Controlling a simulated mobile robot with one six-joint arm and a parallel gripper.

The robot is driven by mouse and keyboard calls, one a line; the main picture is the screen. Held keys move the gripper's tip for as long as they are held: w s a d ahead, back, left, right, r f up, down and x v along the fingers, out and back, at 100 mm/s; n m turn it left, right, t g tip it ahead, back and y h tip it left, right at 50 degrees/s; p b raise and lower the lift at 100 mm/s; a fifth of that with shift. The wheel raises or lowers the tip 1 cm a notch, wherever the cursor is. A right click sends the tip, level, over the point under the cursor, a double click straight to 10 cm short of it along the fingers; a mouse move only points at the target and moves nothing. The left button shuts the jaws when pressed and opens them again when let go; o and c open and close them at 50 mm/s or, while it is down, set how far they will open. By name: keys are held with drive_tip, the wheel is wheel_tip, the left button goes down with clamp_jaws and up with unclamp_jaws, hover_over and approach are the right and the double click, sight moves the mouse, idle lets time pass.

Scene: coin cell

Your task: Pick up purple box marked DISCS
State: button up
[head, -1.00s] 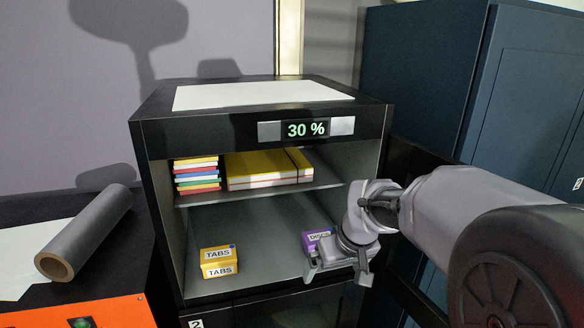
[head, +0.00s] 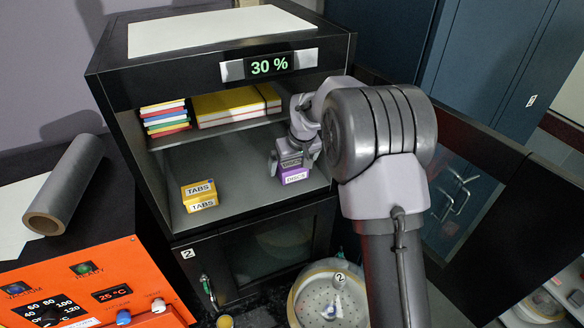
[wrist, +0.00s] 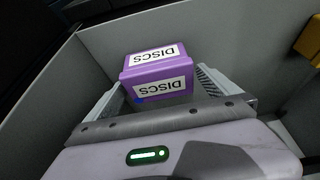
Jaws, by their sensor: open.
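The purple box marked DISCS (head: 294,174) stands on the lower shelf of the black cabinet, at the right side. In the wrist view the purple box (wrist: 155,74) sits between the two fingers, its DISCS labels facing me. My gripper (head: 291,160) is open around the box, one finger on each side. It also shows in the wrist view (wrist: 160,90). I cannot tell whether either finger touches the box. In the head view my gripper and arm hide part of the box's top.
A yellow TABS box (head: 200,194) stands to the left on the same shelf. The upper shelf (head: 225,126) above holds a stack of colored items (head: 165,118) and yellow boxes (head: 236,104). The cabinet's side wall is close on the right. The shelf between the boxes is clear.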

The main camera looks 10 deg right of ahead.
drive_tip(key=shift+w+f, duration=0.1)
drive_tip(key=shift+w, duration=0.05)
drive_tip(key=shift+s, duration=0.35)
drive_tip(key=shift+c, duration=1.1)
drive_tip(key=shift+d+r, duration=0.1)
drive_tip(key=shift+r, duration=0.1)
drive_tip(key=c, duration=1.2)
